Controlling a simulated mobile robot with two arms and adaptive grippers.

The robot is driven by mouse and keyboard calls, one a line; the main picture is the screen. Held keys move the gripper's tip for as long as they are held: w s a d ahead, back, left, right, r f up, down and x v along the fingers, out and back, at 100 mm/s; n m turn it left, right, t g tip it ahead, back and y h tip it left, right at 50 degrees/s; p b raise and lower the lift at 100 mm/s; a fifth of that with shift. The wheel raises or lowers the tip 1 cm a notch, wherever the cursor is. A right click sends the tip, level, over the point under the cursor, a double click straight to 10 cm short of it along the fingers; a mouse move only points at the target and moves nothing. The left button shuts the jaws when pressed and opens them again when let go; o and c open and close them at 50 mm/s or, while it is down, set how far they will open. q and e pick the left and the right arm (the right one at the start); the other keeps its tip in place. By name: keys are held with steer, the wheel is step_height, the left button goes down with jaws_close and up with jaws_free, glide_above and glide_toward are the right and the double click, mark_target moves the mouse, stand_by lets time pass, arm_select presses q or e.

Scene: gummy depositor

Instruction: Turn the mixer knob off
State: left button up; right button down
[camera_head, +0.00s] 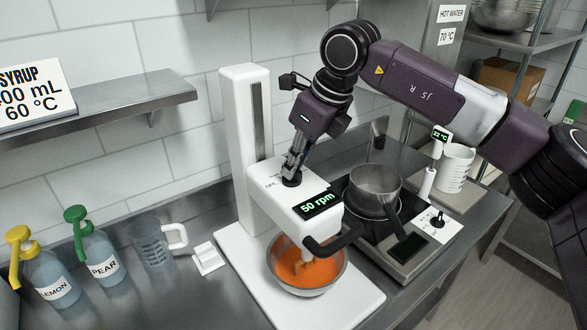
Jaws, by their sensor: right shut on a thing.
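The white mixer (246,120) stands in the middle of the steel counter. Its display (317,204) reads 50 rpm. The black mixer knob (291,180) is on top of the mixer head, behind the display. My right gripper (291,175) points down from above and is shut on the knob, hiding part of it. A metal bowl (329,285) with orange liquid (303,268) sits under the mixer head, and the mixer's stirrer dips into it. My left gripper is not in view.
A pot (375,183) stands on a black hotplate to the right, near a thermometer display (440,134) and a white-handled jug (455,168). At left are a lemon bottle (50,276), a pear bottle (97,252), a clear jug (150,245) and a wall shelf (110,108).

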steer(key=shift+n+g, duration=0.4)
steer(key=shift+n, duration=0.5)
steer(key=n+g+p, duration=0.1)
steer(key=n+p, duration=0.1)
steer(key=shift+w+r+n, duration=0.1)
steer(key=shift+r+n, duration=0.05)
steer(key=shift+n, duration=0.25)
steer(key=n+g+p, duration=0.1)
steer(key=n+p, duration=0.1)
steer(key=n, duration=0.1)
steer(key=shift+w+y, duration=0.1)
steer(key=shift+y, duration=0.2)
steer(key=shift+n+g+p, duration=0.5)
steer(key=shift+n+p, duration=0.45)
steer(key=shift+n, duration=0.15)
steer(key=c, duration=2)
jaws_free()
steer(key=shift+f, duration=0.2)
steer(key=shift+d+r, duration=0.1)
